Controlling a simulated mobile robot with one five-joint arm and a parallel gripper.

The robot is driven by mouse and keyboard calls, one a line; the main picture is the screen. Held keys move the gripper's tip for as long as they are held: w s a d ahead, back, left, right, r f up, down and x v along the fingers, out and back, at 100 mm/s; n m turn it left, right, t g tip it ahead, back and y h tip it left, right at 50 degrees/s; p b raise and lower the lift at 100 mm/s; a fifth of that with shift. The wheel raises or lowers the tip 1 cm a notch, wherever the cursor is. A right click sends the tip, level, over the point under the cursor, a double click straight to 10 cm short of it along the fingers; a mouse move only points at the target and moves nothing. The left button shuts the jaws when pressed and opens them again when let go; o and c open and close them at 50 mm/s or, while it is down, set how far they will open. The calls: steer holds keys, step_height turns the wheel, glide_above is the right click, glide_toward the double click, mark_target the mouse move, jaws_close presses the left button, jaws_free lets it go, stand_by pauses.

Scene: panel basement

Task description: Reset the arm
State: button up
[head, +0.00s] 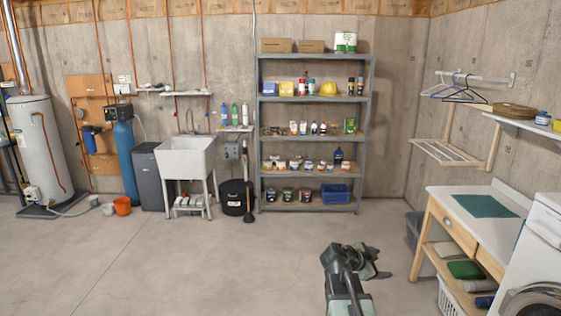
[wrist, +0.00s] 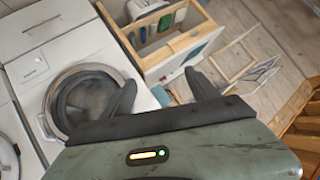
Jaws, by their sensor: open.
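My arm reaches up from the bottom of the head view, right of centre, over bare floor. My gripper (head: 378,262) is at its upper end, with the dark fingers pointing to the right. In the wrist view my gripper (wrist: 163,90) shows two dark fingers spread apart with nothing between them. It is open and touches nothing that I can see. Beyond the fingers the wrist view shows a white front-loading washer (wrist: 75,75) and a wooden-framed workbench (wrist: 170,50).
The workbench (head: 440,205) with a green mat (head: 485,206) and the washer (head: 535,250) stand at the right. A metal shelf unit (head: 314,97) with several goods and a utility sink (head: 187,155) stand along the back wall. The concrete floor (head: 190,260) at left and centre is clear.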

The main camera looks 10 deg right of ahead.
steer(key=a+f+n+y, duration=0.2)
steer(key=a+f, duration=0.2)
steer(key=a, duration=0.3)
steer(key=a+f+n+y, duration=0.2)
steer(key=a+f+n, duration=0.1)
steer(key=a, duration=0.5)
steer(key=s+a+f+n+g+y, duration=0.1)
steer(key=s+a+f+n+y, duration=0.2)
steer(key=a+n, duration=0.4)
steer(key=s+a+f+n+g+y+b, duration=0.1)
steer(key=s+a+n, duration=0.5)
steer(key=a, duration=0.6)
step_height(320, 180, down, 3)
steer(key=n+g+y, duration=0.1)
steer(key=n+y, duration=0.1)
steer(key=y, duration=0.1)
steer(key=shift+s+r+g+y, duration=0.15)
steer(key=shift+s+g+y, duration=0.05)
steer(key=shift+g+y, duration=0.1)
